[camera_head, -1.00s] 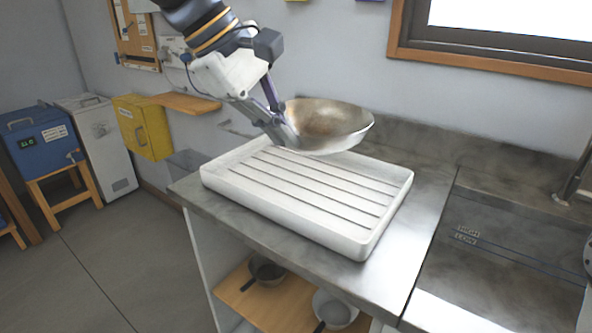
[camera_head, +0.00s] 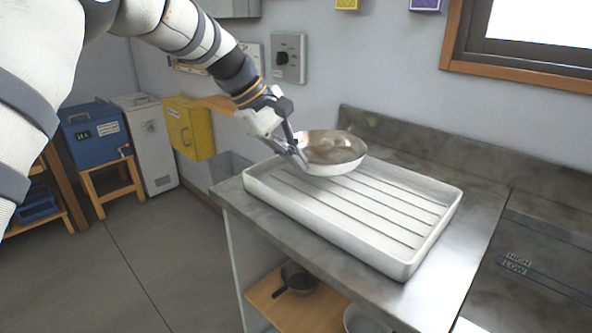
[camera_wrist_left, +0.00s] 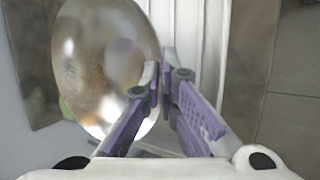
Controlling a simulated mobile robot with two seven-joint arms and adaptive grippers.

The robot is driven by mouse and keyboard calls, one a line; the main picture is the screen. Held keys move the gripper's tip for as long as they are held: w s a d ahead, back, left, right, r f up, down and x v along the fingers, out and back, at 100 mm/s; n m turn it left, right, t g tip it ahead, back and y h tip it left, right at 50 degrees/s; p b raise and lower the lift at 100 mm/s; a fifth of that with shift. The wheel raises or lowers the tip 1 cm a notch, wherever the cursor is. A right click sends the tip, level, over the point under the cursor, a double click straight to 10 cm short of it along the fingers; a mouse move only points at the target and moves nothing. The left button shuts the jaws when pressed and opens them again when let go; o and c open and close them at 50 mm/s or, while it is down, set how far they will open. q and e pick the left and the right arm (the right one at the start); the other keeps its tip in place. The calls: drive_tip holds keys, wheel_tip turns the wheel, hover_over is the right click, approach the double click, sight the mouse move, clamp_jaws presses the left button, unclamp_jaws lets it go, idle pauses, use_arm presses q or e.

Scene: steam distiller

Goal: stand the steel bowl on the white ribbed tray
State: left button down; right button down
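The steel bowl (camera_head: 338,151) is over the back part of the white ribbed tray (camera_head: 400,262), fairly level with its opening up. I cannot tell whether its base touches the tray. My left gripper (camera_head: 300,158) is at the bowl's left rim. In the left wrist view, the fingertips (camera_wrist_left: 161,74) are closed together at the edge of the bowl (camera_wrist_left: 100,65), pinching its rim. The tray's ribs (camera_wrist_left: 190,40) show beside the fingers. The bowl hides some of the tray's back edge in the head view. My right gripper is in neither view.
The tray lies on a steel counter (camera_head: 455,285) with a raised back edge (camera_head: 420,150). A sink area is at the right. A wooden shelf (camera_head: 300,310) below holds a dark pan (camera_head: 299,279). The tray's front and right are clear.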

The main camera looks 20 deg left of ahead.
use_arm(q)
wheel_tip(320, 180, down, 4)
drive_tip(key=shift+r, duration=0.4)
drive_tip(key=c, duration=2.3)
unclamp_jaws()
drive_tip(key=o, duration=0.5)
drive_tip(key=v, duration=1.2)
